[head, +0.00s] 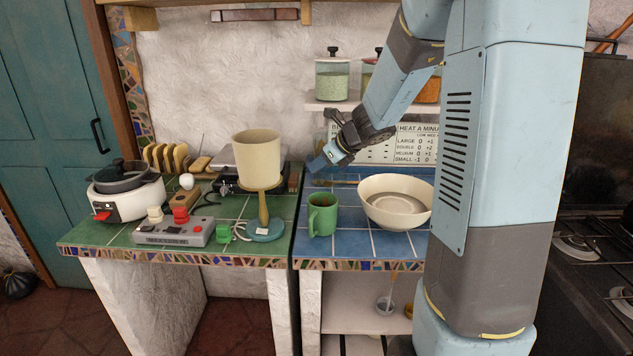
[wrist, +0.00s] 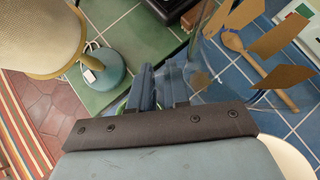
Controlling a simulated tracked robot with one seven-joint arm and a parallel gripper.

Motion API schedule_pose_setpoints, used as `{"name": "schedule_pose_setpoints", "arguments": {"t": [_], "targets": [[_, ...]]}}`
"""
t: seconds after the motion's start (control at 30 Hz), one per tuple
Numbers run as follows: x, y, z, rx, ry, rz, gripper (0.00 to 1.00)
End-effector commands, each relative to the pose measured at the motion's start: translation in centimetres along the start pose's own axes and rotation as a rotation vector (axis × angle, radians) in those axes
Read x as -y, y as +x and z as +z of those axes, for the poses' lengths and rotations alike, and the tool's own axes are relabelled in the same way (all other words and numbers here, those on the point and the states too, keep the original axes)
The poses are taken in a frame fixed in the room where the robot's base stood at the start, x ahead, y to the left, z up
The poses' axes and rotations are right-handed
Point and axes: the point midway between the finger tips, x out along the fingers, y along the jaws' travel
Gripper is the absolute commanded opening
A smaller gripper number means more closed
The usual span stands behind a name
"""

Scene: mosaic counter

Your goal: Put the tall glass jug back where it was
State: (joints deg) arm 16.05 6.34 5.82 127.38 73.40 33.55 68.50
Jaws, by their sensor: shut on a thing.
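The tall glass jug (wrist: 205,78) is clear and shows faintly in the wrist view, just right of my fingers. My gripper (wrist: 160,85) is shut on it, at its near side. In the head view my gripper (head: 320,164) is over the back left of the blue-tiled counter (head: 345,245), behind the green mug. The jug's outline is too faint there to place, and I cannot tell whether its base touches the tiles.
A green mug (head: 322,214) and cream bowl (head: 396,202) stand in front on the blue tiles. A cream lamp (head: 257,160) stands left on green tiles. Tan flat shapes and a wooden spoon (wrist: 258,70) show beside the jug. A jar shelf (head: 345,106) is behind.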

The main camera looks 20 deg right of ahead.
Motion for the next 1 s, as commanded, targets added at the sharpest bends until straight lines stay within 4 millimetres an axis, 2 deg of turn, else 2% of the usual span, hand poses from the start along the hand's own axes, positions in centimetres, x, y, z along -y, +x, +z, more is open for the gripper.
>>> {"name": "schedule_pose_setpoints", "arguments": {"t": [0.2, 0.5, 0.7, 1.0], "targets": [[1.2, 3.0, -0.7, 0.000, -0.001, 0.001, 0.00], [1.9, 4.8, -1.2, 0.000, 0.000, 0.001, 0.00], [1.8, 6.5, -3.0, 0.000, -0.001, 0.001, 0.00], [1.7, 6.8, -3.4, 0.001, -0.002, 0.000, 0.00]]}}
